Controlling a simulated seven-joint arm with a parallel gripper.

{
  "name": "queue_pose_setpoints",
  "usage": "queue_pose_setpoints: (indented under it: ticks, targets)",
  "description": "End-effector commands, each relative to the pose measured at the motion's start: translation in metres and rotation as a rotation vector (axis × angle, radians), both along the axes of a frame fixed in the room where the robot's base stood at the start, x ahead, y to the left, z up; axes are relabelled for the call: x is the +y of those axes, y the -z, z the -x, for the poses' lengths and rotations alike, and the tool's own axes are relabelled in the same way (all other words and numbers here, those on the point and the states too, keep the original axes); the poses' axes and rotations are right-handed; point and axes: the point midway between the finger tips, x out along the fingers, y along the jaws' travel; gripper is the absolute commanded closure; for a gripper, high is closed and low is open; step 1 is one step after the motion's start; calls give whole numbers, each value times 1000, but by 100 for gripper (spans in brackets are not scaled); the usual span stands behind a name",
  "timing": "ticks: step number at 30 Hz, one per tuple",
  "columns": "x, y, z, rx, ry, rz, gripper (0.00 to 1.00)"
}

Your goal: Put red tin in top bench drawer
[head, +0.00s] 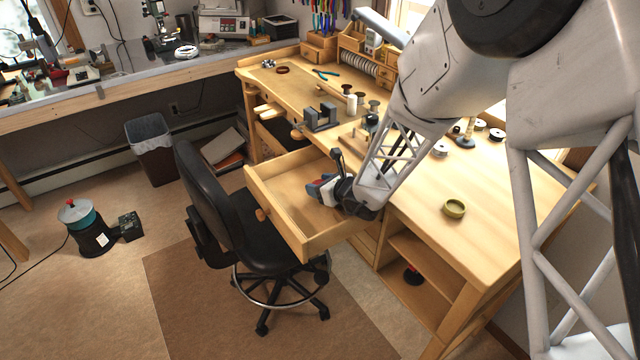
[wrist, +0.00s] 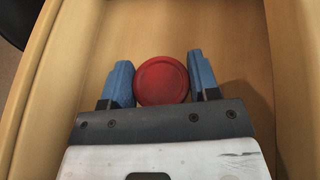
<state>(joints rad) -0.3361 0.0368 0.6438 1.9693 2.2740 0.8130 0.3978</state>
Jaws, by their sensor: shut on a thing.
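The red tin (wrist: 162,82) is round and sits between the two blue fingers of my gripper (wrist: 162,84) in the wrist view. The fingers are shut on its sides. In the head view my gripper (head: 322,188) is over the open top bench drawer (head: 277,205), inside its walls as seen from above. The drawer is pulled out from the wooden bench, and its bottom (wrist: 225,45) shows bare around the tin. I cannot tell whether the tin touches the drawer bottom. In the head view the tin is mostly hidden by the gripper.
A black chair (head: 215,205) stands close to the drawer's front left. A green-yellow dish (head: 454,208) sits on the bench top (head: 490,220). A vise (head: 320,118) and spools stand toward the back. Open shelves (head: 415,265) lie below the bench at the right.

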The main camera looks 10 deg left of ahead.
Motion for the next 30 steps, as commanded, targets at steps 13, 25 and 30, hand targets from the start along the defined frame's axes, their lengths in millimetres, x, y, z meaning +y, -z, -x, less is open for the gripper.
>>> queue_pose_setpoints:
  ticks: [13, 25, 30]
  targets:
    - [0, 4, 0, 1, 0, 1, 22]
    - [0, 2, 0, 1, 0, 1, 19]
    - [0, -8, 0, -1, 0, 0, 19]
